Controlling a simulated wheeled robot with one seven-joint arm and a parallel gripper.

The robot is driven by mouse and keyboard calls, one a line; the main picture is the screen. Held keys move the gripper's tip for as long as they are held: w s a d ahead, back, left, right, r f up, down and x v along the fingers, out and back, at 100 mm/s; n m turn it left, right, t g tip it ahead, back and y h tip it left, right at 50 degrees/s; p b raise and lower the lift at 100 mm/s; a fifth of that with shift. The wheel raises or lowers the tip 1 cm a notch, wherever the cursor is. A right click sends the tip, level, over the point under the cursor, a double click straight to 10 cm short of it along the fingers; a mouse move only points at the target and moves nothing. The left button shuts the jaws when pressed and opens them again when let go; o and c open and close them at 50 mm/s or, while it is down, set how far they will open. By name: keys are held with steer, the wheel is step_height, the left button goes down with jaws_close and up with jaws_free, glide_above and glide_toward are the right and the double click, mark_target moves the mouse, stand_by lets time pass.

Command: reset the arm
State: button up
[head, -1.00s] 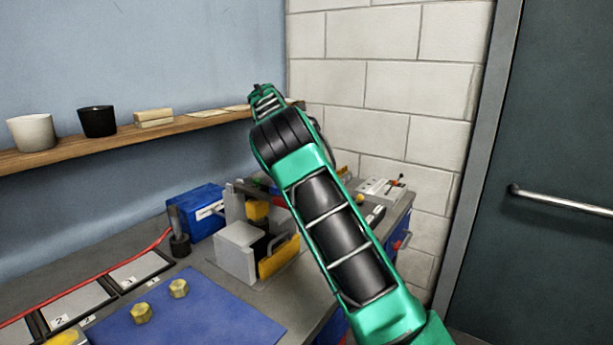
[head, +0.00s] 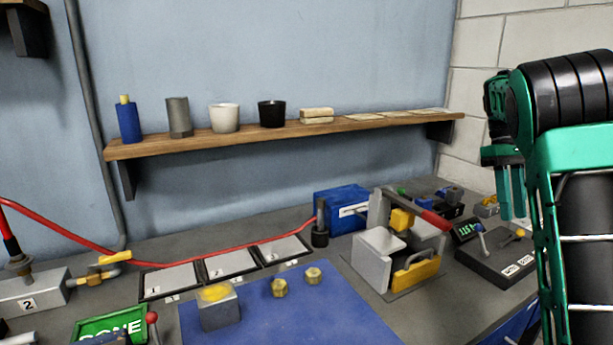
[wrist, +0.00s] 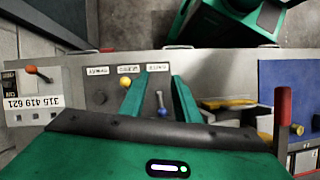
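My green arm stands at the right edge of the head view. My gripper (head: 511,190) points down near the right end of the bench. The control box also shows in the head view (head: 497,268), left of my arm. My arm hides part of the bench's right end and the wall behind.
A press-like fixture (head: 372,262) with a red handle stands on the bench (head: 150,325) beside a blue box (head: 342,209). A blue mat (head: 340,312) carries brass nuts and a block. A wall shelf (head: 170,150) holds cups and containers. A red hose (head: 215,254) crosses the bench.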

steer(key=s+a+f+m+t, duration=0.1)
steer(key=s+a+f+m, duration=0.1)
steer(key=s, duration=0.9)
steer(key=s+a+f+m+t, duration=0.2)
steer(key=s+f, duration=0.4)
steer(key=s, duration=0.5)
steer(key=s+a+f+m+t+y, duration=0.1)
steer(key=s+a+f+m, duration=0.3)
steer(key=s, duration=0.7)
steer(key=shift+s+a+m+t, duration=0.15)
steer(key=shift+s+m+t, duration=0.25)
steer(key=shift+m, duration=0.4)
steer(key=shift+w+f, duration=0.1)
steer(key=shift+w, duration=0.05)
steer(key=shift+w+f, duration=0.2)
steer(key=shift+w, duration=0.3)
